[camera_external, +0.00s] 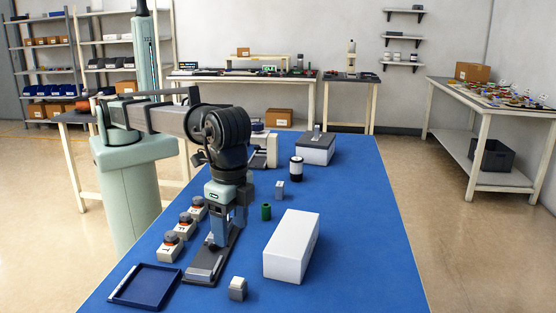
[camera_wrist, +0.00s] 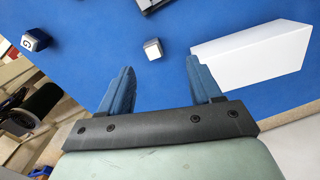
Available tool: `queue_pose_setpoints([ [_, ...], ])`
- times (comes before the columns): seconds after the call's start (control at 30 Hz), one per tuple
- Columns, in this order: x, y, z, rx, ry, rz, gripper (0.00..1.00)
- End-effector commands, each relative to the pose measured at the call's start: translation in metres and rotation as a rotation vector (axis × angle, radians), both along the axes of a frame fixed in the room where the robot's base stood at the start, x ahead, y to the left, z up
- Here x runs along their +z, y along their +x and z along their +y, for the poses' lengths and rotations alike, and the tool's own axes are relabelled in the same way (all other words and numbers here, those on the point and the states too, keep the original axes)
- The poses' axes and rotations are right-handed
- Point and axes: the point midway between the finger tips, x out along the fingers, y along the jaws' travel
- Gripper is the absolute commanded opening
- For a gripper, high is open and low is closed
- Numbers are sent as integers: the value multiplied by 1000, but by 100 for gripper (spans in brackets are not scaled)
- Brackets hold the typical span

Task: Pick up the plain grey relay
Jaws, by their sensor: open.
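A small grey block with a pale top (camera_external: 237,288) stands on the blue table near the front edge. A second small grey block (camera_external: 280,189), with a darker spot on it, stands farther back. In the wrist view a plain block with a pale face and dark side (camera_wrist: 153,48) lies beyond the fingertips, roughly between them. Another block with a letter on its white face (camera_wrist: 35,40) lies to its left. I cannot tell which block matches which across views. My gripper (camera_wrist: 160,65) is open and empty; it also shows above the grey rail fixture (camera_external: 219,240) in the external view.
A large white box (camera_external: 291,247) stands right of my gripper. Button boxes (camera_external: 171,246) and a blue tray (camera_external: 146,287) lie left. The table's right side (camera_external: 365,220) is clear.

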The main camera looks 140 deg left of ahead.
Motion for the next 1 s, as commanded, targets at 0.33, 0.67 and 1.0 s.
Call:
queue_pose_setpoints([
  [0.33, 2, 21, 1, 647, 32, -29, 64],
  [0.67, 2, 25, 1, 1266, 46, -48, 64],
  [1.0, 2, 27, 1, 1707, 55, -46, 64],
])
